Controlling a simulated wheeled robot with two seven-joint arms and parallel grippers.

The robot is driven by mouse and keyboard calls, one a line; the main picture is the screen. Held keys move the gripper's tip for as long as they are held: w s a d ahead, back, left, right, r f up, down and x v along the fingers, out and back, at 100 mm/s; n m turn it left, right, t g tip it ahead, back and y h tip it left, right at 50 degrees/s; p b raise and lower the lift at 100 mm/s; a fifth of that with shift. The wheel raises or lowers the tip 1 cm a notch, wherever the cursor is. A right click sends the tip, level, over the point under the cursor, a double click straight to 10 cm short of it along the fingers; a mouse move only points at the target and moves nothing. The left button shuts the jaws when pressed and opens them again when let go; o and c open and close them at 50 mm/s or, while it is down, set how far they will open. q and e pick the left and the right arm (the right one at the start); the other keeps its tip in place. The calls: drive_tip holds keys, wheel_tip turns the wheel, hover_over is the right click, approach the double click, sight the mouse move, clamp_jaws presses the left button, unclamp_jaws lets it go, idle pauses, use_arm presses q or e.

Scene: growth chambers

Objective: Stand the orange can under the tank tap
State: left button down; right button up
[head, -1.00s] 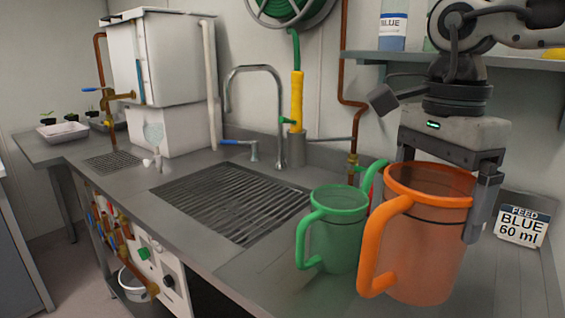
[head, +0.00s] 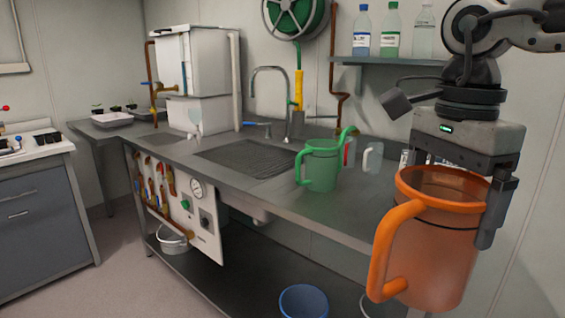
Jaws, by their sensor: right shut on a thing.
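The orange can (head: 433,250) is upright at the right of the head view, its handle to the left and its spout side hidden. My right gripper (head: 465,205) is shut on its rim wall and holds it in front of the bench's near edge. The white tank (head: 195,65) stands on a white block at the far left end of the bench. Its brass tap (head: 158,88) with a blue lever sticks out on the tank's left side. My left gripper is not in view.
A green can (head: 322,168) stands on the bench (head: 270,205) right of the sink grate (head: 250,158). A tall faucet (head: 270,85) rises behind the sink. A blue bucket (head: 303,301) is below. Open floor (head: 130,270) lies at the left, before a grey cabinet (head: 45,220).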

drive_tip(key=s+d+m, duration=0.1)
drive_tip(key=s+d, duration=0.1)
drive_tip(key=d, duration=1.4)
drive_tip(key=s+d+f+n, duration=0.1)
drive_tip(key=s+d+f, duration=0.4)
drive_tip(key=d+f, duration=0.5)
drive_tip(key=w+a+f+n, duration=0.1)
drive_tip(key=a+f+n, duration=0.5)
drive_tip(key=a+f, duration=0.5)
drive_tip(key=w+a+f+n, duration=0.1)
drive_tip(key=a+n, duration=0.3)
drive_tip(key=a, duration=0.4)
drive_tip(key=w+a+f+n, duration=0.1)
drive_tip(key=w+a+n, duration=0.1)
drive_tip(key=a+n, duration=0.2)
drive_tip(key=a, duration=0.3)
drive_tip(key=shift+w+a+n, duration=0.35)
drive_tip(key=shift+w+n, duration=0.05)
